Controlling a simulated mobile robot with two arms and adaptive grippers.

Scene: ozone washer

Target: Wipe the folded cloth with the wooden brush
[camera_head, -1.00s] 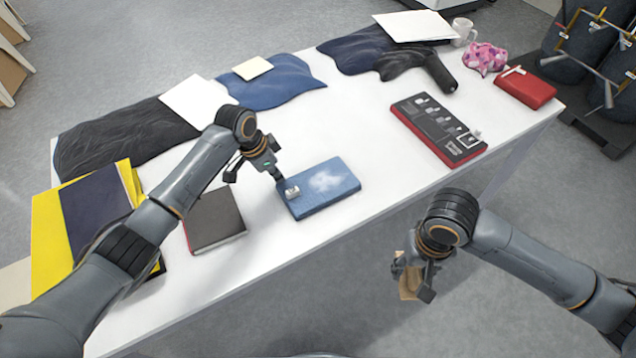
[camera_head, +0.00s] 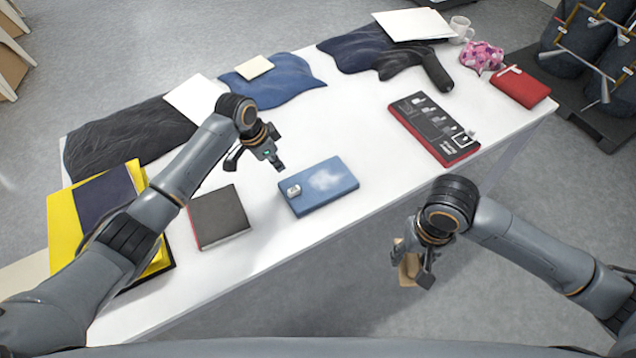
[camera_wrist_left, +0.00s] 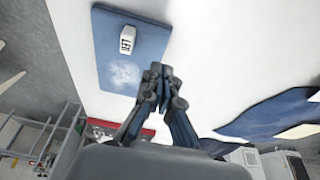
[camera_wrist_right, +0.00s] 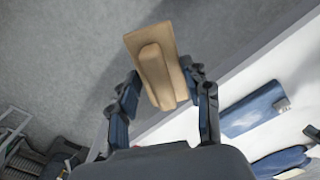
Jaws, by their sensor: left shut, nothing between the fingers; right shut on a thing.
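The folded cloth (camera_head: 325,190) is a flat blue rectangle near the table's front edge, with a pale cloudy patch and a small white-and-grey tag at its left end. It also shows in the left wrist view (camera_wrist_left: 122,45). My left gripper (camera_head: 277,163) is shut and empty, above the table just behind and left of the cloth. My right gripper (camera_head: 415,268) is shut on the wooden brush (camera_wrist_right: 156,68), a tan block with a raised grip. The brush is partly hidden in the head view and hangs over the floor, in front of the table edge.
A dark book (camera_head: 219,217) lies left of the cloth. A red-and-black panel (camera_head: 434,128) lies to the right. Blue and black garments (camera_head: 272,82) line the back. White tabletop around the cloth is clear.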

